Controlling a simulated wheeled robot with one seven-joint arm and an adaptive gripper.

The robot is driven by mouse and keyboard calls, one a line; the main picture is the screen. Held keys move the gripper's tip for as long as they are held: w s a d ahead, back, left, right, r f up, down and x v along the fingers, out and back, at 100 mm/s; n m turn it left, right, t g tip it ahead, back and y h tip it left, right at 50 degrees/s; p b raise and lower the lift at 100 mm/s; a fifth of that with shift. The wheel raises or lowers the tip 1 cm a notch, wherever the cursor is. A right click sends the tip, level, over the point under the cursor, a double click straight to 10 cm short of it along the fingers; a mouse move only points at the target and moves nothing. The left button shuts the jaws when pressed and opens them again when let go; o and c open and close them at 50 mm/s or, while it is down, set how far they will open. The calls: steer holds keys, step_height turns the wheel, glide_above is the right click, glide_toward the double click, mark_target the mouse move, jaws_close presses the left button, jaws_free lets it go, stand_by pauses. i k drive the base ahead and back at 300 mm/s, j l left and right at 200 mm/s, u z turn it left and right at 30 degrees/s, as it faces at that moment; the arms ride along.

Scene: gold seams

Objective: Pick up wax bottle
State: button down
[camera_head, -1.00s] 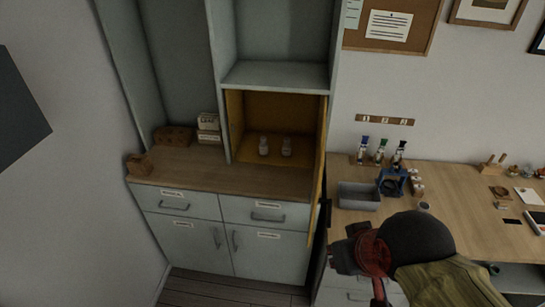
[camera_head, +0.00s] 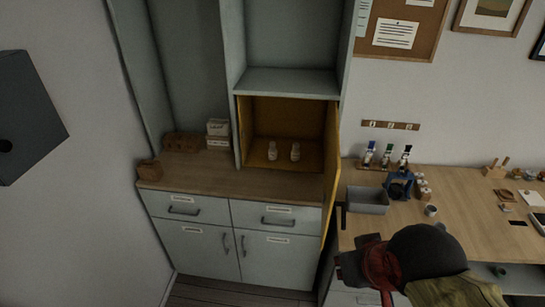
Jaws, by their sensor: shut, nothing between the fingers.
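Two small pale bottles, a left one (camera_head: 272,150) and a right one (camera_head: 295,152), stand upright side by side in the open yellow-lined cubby (camera_head: 258,124). Their labels are too small to read, so I cannot tell which is the wax bottle. Three more bottles with blue, green and dark caps (camera_head: 387,155) stand at the back of the desk on the right. My gripper (camera_head: 346,270) is at the lower middle right, in front of the desk, shut and empty, well away from the cubby. Its fingertips are small and dark here.
The cubby's yellow-lined door (camera_head: 331,190) stands open on its right side, between the cubby and my arm. A wooden counter (camera_head: 225,182) runs below the cubby. A grey bin (camera_head: 367,200) and a blue stand (camera_head: 399,186) are on the desk (camera_head: 460,210).

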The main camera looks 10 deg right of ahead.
mark_target(295, 154)
steer(key=i+j+z, duration=0.1)
steer(key=i+j, duration=0.2)
steer(key=i+j+z, duration=0.1)
steer(key=i+j, duration=0.15)
steer(key=j, duration=0.15)
steer(key=i+j+z, duration=0.25)
steer(key=i+j, duration=0.25)
steer(key=j, duration=0.25)
steer(key=i+j+z, duration=0.1)
steer(key=j, duration=0.3)
steer(key=i, duration=0.1)
